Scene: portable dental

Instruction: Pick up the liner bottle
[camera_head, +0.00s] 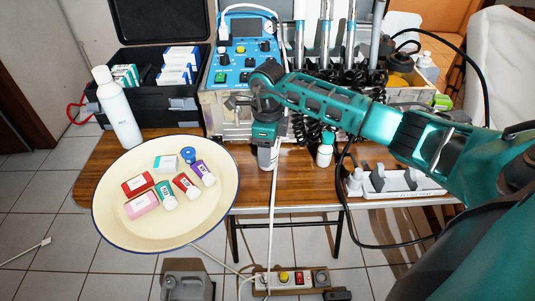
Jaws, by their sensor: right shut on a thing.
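My right gripper (266,146) points down over the wooden table, in front of the blue-panelled dental unit. It is shut on a small white bottle (267,160), which looks to be the liner bottle; its label cannot be read. The fingers and wrist hide the bottle's upper part. I cannot tell whether its base touches the table. Another small white bottle with a green cap (325,152) stands to the right of the gripper. My left gripper is not in view.
A cream basin (122,217) at the left holds several small tubes and boxes. A white rack (397,183) stands at the right. Black coiled hoses (313,130) hang close to my right gripper. A cable hangs over the table's front edge.

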